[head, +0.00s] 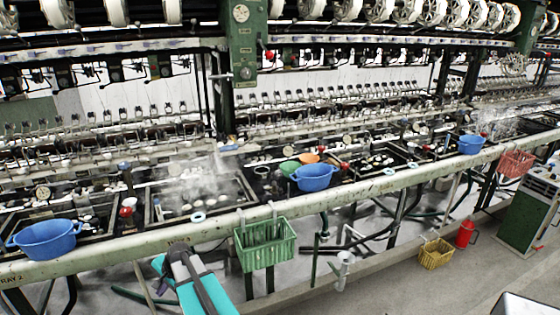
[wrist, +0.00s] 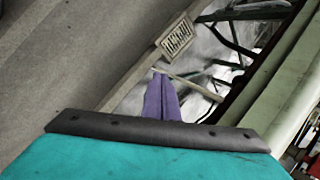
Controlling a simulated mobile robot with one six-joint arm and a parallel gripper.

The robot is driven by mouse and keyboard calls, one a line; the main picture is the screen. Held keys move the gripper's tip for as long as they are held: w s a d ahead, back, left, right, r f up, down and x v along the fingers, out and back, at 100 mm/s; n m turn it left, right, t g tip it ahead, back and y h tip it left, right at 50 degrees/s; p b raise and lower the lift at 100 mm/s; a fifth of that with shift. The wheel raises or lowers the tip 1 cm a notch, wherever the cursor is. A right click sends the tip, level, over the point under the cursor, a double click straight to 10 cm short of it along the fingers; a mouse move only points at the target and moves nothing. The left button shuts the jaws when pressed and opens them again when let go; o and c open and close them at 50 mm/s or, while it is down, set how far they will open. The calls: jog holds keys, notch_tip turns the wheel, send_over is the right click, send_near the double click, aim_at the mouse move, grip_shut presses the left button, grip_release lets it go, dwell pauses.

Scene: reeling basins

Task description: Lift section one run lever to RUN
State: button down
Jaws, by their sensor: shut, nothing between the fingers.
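A green upright box (head: 243,45) stands on the machine at top centre in the head view, with a round dial near its top. A lever with a red knob (head: 269,55) sticks out from its right side. A grey handle (head: 222,76) shows low on its left side. I cannot read which of these is the section one run lever. My gripper shows in the wrist view as two purple fingers (wrist: 161,80), shut together and empty. They point at the floor and frame under the machine, and no lever shows there. In the head view my teal arm is low, in front of the rail.
A long pale green rail (head: 350,190) runs across the front. Blue basins (head: 316,179) sit along it, and a green basket (head: 265,246) hangs from it. Steam rises over a basin (head: 200,190). A red can (head: 465,233) and yellow basket (head: 436,254) stand below. Open floor lies at lower right.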

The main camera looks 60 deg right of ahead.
jog(key=w+d+r+m+t+h+p, duration=0.1)
jog(key=d+r+m+t+h, duration=0.35)
jog(key=d+r, duration=1.2)
jog(key=w+d+r+m+t+p, duration=0.2)
jog(key=d+r+m, duration=0.6)
jog(key=d+r, duration=0.85)
jog(key=s+d+r+m+t+h, duration=0.1)
jog(key=s+d+r+m, duration=0.3)
jog(key=r, duration=0.7)
jog(key=s+d+r+m+t+h, duration=0.1)
jog(key=s+d+r+m+h, duration=0.3)
jog(key=s+d+r, duration=0.5)
jog(key=s+d+r+m+t+h+p, duration=0.1)
jog(key=s+d+r+m+h, duration=0.2)
jog(key=r, duration=1.2)
jog(key=s+d+m, duration=0.2)
jog(key=s+d, duration=0.2)
jog(key=d, duration=0.1)
jog(key=shift+s+r+m, duration=0.15)
jog(key=shift+s+m, duration=0.1)
jog(key=shift+m, duration=0.1)
jog(key=shift+w, duration=0.1)
send_near(265, 49)
jog(key=w+d+f, duration=0.4)
jog(key=w+f, duration=0.1)
jog(key=shift+f+b, duration=0.35)
